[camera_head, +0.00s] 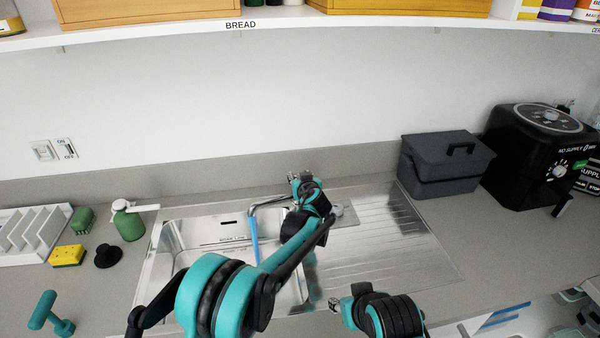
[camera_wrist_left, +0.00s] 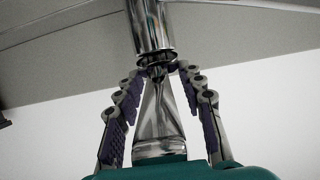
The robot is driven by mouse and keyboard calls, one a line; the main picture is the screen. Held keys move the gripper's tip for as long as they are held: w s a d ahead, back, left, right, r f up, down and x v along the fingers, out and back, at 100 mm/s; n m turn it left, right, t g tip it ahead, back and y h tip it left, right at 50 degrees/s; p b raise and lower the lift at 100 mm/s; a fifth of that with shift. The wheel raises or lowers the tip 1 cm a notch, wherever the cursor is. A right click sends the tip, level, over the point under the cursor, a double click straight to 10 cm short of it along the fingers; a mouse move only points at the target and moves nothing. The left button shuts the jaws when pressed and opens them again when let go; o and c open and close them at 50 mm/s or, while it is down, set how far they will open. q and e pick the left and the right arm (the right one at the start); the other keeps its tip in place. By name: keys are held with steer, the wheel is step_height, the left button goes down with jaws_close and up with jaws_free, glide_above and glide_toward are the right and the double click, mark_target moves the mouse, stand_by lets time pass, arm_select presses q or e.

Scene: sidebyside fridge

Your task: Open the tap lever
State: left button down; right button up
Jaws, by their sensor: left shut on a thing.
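The metal tap (camera_head: 268,202) stands at the back of the steel sink (camera_head: 185,240), with its spout reaching left over the basin. A blue stream (camera_head: 254,240) hangs from the spout end into the basin. My left gripper (camera_head: 297,180) is at the tap's top and hides most of the lever. In the left wrist view, the left fingers (camera_wrist_left: 157,66) close in at the lower end of a shiny metal cylinder (camera_wrist_left: 151,25), shut on the tap lever; the exact contact is hard to see. My right gripper (camera_head: 338,303) is low in front of the sink, its jaws unclear.
A ribbed drainboard (camera_head: 415,240) lies to the right. Beyond it are a dark grey box (camera_head: 445,165) and a black appliance (camera_head: 530,155). A green soap bottle (camera_head: 128,222), a yellow sponge (camera_head: 67,255) and a black knob-like thing (camera_head: 107,256) stand left. A shelf (camera_head: 200,38) hangs above.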

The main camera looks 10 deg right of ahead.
arm_select(q)
steer(key=shift+w+r+g+p, duration=0.3)
steer(key=shift+r+g+p, duration=0.05)
steer(key=shift+g+p, duration=0.75)
steer(key=c, duration=1.3)
jaws_free()
steer(key=v, duration=1.2)
steer(key=shift+f, duration=0.1)
